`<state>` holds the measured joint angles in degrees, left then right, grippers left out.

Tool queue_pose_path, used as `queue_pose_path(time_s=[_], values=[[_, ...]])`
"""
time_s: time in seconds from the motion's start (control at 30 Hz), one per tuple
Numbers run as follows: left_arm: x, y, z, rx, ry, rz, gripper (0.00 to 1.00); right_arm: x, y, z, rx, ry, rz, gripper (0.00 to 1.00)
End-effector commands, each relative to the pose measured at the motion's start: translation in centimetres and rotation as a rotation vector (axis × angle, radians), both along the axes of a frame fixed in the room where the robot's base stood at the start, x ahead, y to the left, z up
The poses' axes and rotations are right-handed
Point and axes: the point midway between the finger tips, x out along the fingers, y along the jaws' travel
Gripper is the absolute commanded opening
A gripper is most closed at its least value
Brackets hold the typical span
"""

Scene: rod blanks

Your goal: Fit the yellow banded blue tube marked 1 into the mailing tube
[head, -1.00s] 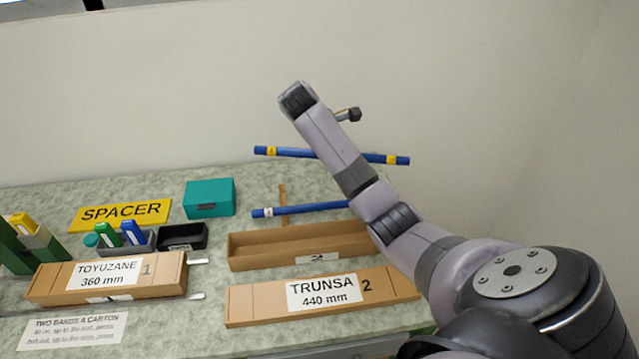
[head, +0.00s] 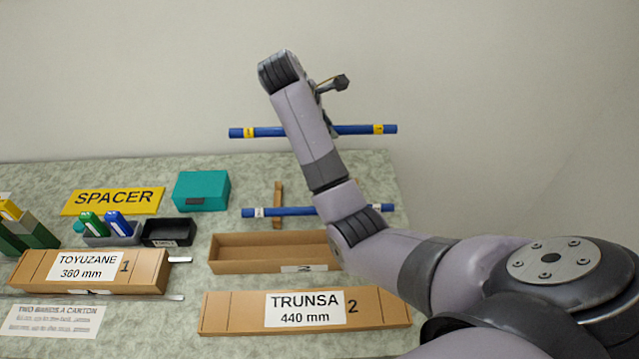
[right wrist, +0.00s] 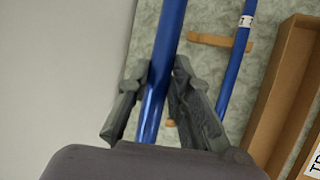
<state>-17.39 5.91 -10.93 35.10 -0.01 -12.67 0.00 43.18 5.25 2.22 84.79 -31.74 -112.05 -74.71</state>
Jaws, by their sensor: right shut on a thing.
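The blue tube with yellow bands (head: 270,131) is held level above the back of the bench, its middle hidden behind my right arm in the head view. The marks on its bands are too small to read. My right gripper is shut around this tube, with a finger on each side in the right wrist view (right wrist: 160,100). An open, empty-looking cardboard carton (head: 240,267) lies on the bench below, partly behind my arm. No round mailing tube shows. My left gripper is not in view.
A second blue tube with white bands (head: 290,211) lies on a wooden rest (head: 278,188). In front are a TRUNSA 440 mm carton piece (head: 235,312) and a TOYUZANE 360 mm one (head: 140,272). A teal box (head: 202,190), black tray (head: 168,232) and yellow SPACER sign (head: 112,201) stand left.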

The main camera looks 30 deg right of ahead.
Motion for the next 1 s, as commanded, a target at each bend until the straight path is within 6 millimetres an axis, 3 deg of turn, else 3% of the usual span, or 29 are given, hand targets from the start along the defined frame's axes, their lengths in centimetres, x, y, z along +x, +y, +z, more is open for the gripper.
queue_pose_path(time_s=[0.3,0.5,0.83,1.0], values=[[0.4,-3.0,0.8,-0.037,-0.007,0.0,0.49,-0.2,0.1,-8.1,0.002,0.007,0.0,0.0],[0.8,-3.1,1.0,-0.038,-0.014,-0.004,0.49,-0.1,0.0,-12.9,0.001,0.006,0.0,0.0],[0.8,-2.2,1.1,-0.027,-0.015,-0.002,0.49,-0.2,0.0,-16.6,0.002,0.006,0.0,0.0],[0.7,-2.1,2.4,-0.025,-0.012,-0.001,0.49,-0.1,0.0,-18.2,0.001,0.004,0.0,0.0]])
